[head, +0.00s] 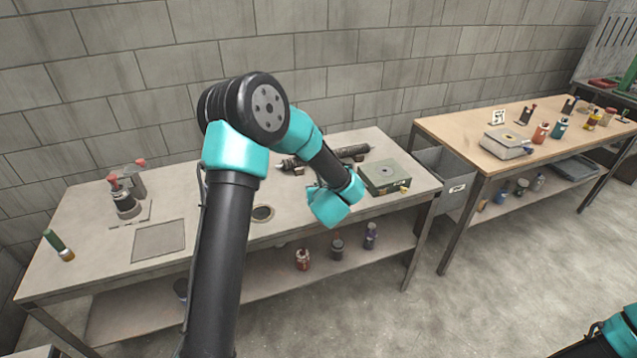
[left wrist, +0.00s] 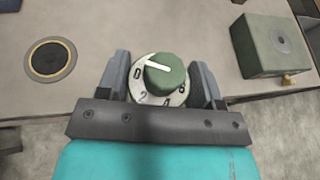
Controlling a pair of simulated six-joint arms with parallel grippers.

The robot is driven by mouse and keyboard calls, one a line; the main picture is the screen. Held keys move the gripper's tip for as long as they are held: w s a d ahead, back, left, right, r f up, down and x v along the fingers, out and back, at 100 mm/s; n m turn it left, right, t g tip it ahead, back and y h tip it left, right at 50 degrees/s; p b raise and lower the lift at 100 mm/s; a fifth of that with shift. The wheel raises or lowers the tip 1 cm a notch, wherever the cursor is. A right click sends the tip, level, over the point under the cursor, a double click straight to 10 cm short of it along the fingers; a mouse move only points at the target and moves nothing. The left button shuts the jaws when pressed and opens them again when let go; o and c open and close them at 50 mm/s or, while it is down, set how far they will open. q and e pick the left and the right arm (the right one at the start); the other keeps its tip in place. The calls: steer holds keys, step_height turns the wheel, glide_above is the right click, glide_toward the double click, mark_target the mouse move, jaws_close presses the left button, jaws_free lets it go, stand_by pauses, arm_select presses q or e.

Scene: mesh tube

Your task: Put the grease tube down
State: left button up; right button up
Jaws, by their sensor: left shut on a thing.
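My left gripper (left wrist: 160,78) is shut on a round pale dial (left wrist: 145,98) with a green knob (left wrist: 166,74) and numbers on its face. One finger is on each side of it. I cannot tell whether this is the grease tube; its far side is hidden. In the head view my left arm's teal wrist hides the gripper and what it holds, near the bench's front edge. A green-handled piece with an orange end (head: 58,245) lies at the bench's left end. My right gripper is out of view.
The workbench (head: 90,275) holds a round dark-rimmed hole (head: 263,213), also in the left wrist view (left wrist: 50,60), a green box (head: 385,178), a square plate (head: 158,239) and dark tube-shaped parts (head: 350,152). A second bench (head: 450,128) stands at right.

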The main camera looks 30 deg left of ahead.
arm_select(q)
steer(key=w+a+f, duration=0.1)
steer(key=w+a, duration=0.4)
steer(key=w, duration=0.4)
steer(key=shift+w+a, duration=0.3)
steer(key=shift+a, duration=0.1)
steer(key=shift+f, duration=1.75)
steer(key=shift+f, duration=0.15)
steer(key=o, duration=1)
steer(key=shift+r, duration=0.2)
steer(key=v, duration=1.2)
steer(key=shift+s+f, duration=0.1)
